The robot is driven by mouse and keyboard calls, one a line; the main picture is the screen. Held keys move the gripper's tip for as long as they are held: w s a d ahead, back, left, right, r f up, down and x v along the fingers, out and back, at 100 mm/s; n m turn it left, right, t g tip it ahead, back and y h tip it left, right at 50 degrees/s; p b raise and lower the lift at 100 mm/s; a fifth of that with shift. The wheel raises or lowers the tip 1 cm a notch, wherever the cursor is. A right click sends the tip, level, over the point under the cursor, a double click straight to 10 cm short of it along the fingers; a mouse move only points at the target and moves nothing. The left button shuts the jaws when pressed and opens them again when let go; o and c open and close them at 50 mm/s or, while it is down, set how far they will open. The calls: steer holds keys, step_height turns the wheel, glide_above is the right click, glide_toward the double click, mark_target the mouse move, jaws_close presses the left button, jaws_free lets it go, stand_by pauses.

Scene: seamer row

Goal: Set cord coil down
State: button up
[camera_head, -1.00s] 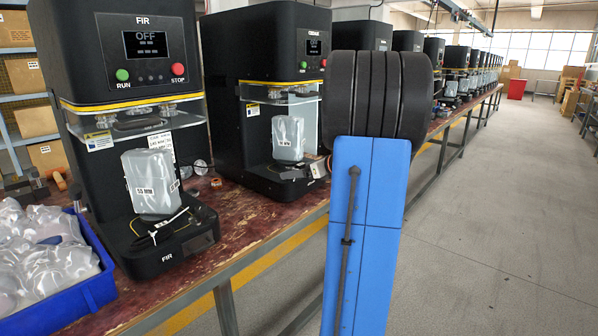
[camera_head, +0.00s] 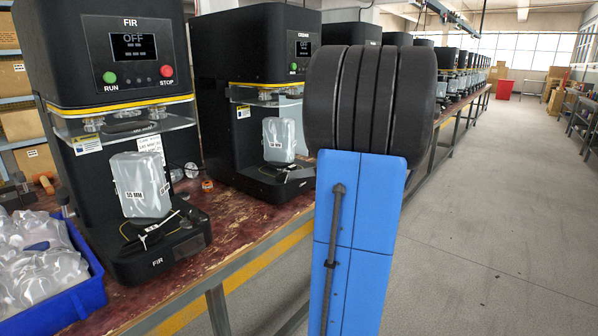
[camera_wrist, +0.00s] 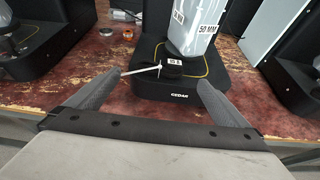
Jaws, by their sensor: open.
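A dark cord coil (camera_wrist: 172,68) with a white tie and a small white label appears to lie on the black base of the machine marked CEDAR (camera_wrist: 180,95). In the wrist view my gripper (camera_wrist: 159,76) is open, its two grey fingers apart on either side of the coil's near side. Nothing is clearly held between them. Whether a finger touches the coil cannot be told. In the head view my arm stands at the middle and hides my gripper. The second machine (camera_head: 250,80) has a similar white tie on its base.
The FIR machine (camera_head: 115,60) holds a pale 55 MM block (camera_head: 140,185) and a dark coil with a white tie. A blue bin (camera_head: 85,290) of clear bags stands at left. The worn red bench (camera_head: 225,225) has small loose items. The aisle floor (camera_head: 500,220) is clear.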

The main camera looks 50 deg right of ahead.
steer(key=shift+v, duration=1.4)
steer(key=s+a+f+n+g+y, duration=0.1)
steer(key=a+f+n+g+y, duration=0.15)
steer(key=a+n, duration=0.85)
steer(key=a+f+n+g+y, duration=0.1)
steer(key=a+f+n+g, duration=0.25)
steer(key=a, duration=1.45)
steer(key=s+a+f+n+g+h, duration=0.1)
steer(key=s+a+f+n+h, duration=0.1)
steer(key=s+a+n, duration=0.4)
steer(key=s+a+f+n+g+h, duration=0.1)
steer(key=s+a+f+n+h, duration=0.1)
steer(key=s+a+f+n, duration=0.2)
steer(key=s+a+n, duration=0.3)
steer(key=s+n, duration=0.4)
steer(key=n, duration=0.3)
steer(key=shift+s+f+n+g, duration=0.25)
steer(key=shift+s+n+g, duration=0.05)
steer(key=shift+s+n, duration=0.05)
